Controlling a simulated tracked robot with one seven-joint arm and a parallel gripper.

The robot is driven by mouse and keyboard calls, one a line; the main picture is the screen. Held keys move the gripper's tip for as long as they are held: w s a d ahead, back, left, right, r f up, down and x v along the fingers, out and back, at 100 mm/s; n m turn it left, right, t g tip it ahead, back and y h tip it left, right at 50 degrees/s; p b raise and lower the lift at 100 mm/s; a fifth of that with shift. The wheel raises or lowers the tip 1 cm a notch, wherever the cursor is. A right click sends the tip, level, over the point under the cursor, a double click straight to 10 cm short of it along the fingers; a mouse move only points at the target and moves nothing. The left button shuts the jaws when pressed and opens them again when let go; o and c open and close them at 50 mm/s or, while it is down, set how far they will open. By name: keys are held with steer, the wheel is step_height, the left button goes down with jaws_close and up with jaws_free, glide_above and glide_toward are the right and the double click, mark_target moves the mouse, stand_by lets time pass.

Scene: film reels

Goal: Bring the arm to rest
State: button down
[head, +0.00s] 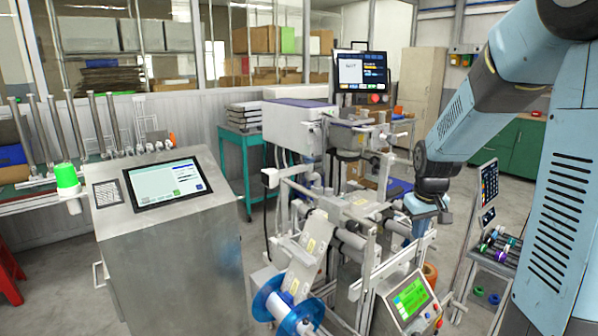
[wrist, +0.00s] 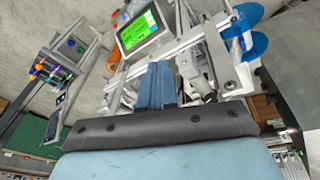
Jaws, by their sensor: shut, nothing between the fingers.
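My arm, light blue with dark joints, reaches down from the upper right in the head view. My gripper (head: 421,232) hangs at its end, close to the right side of the film machine (head: 350,205); I cannot tell whether it touches the frame. In the wrist view my gripper (wrist: 152,84) shows as blue fingers closed together with nothing held. Part of the fingers is hidden behind machine parts in the head view.
A blue reel (head: 288,308) sits at the machine's front, beside a green-screen panel (head: 408,298). A steel cabinet (head: 170,255) with a touchscreen stands left. A rack of small coloured reels (head: 497,248) stands right. Grey floor is open between cabinet and machine.

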steer(key=s+a+r+t, duration=0.1)
steer(key=s+a+r, duration=0.1)
steer(key=s+r, duration=0.2)
steer(key=s+a+r+m+t, duration=0.1)
steer(key=s+r, duration=0.4)
steer(key=s, duration=0.6)
steer(key=s+a+r+m+t, duration=0.1)
steer(key=s+a+r, duration=0.3)
steer(key=s, duration=0.3)
steer(key=shift+s+r+y, duration=0.3)
steer(key=shift+s+r, duration=0.1)
steer(key=shift+r, duration=0.1)
